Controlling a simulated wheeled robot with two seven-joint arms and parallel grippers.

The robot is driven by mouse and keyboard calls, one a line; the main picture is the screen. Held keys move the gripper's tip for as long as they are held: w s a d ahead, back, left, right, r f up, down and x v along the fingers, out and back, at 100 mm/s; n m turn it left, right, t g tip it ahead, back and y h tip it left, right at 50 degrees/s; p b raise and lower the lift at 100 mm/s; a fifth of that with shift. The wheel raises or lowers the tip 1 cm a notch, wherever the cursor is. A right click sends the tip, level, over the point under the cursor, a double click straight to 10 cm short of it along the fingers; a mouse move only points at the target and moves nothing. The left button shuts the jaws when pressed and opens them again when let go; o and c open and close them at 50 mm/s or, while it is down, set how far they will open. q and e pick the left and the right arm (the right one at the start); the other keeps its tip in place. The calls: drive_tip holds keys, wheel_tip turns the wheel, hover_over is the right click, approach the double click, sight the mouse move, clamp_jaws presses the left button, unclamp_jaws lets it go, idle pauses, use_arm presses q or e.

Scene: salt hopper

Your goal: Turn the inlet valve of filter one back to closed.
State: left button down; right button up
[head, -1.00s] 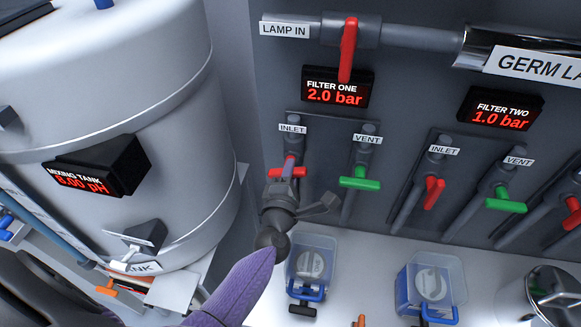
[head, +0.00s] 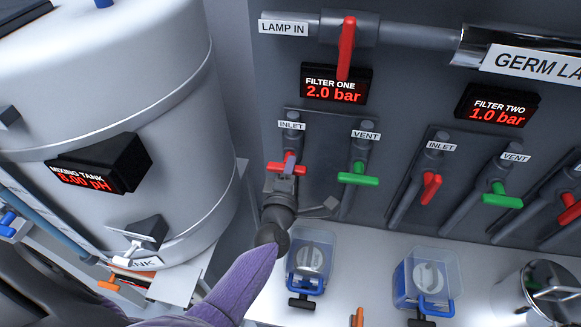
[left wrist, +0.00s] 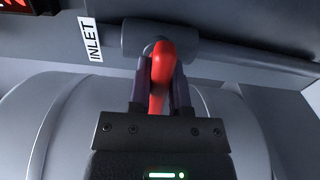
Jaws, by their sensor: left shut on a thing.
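The inlet valve of filter one has a red handle (head: 299,170), below the INLET label (head: 291,126). The handle lies crosswise to its pipe. My left gripper (head: 289,165) is shut on this red handle, and its fingers hide part of it. In the left wrist view the red handle (left wrist: 160,65) shows between the two dark fingers (left wrist: 159,92), with its pipe (left wrist: 225,52) running across behind. The filter one display (head: 335,85) reads 2.0 bar. My right gripper is not in view.
The green vent handle (head: 358,179) is close to the right, crosswise to its pipe. A clear box with a blue latch (head: 308,283) stands below. The grey mixing tank (head: 100,95) is on the left. The red lamp-in handle (head: 346,48) hangs above.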

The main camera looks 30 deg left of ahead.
use_arm(q)
drive_tip(key=c, duration=0.6)
unclamp_jaws()
drive_tip(key=shift+o, duration=0.2)
drive_tip(key=v, duration=1)
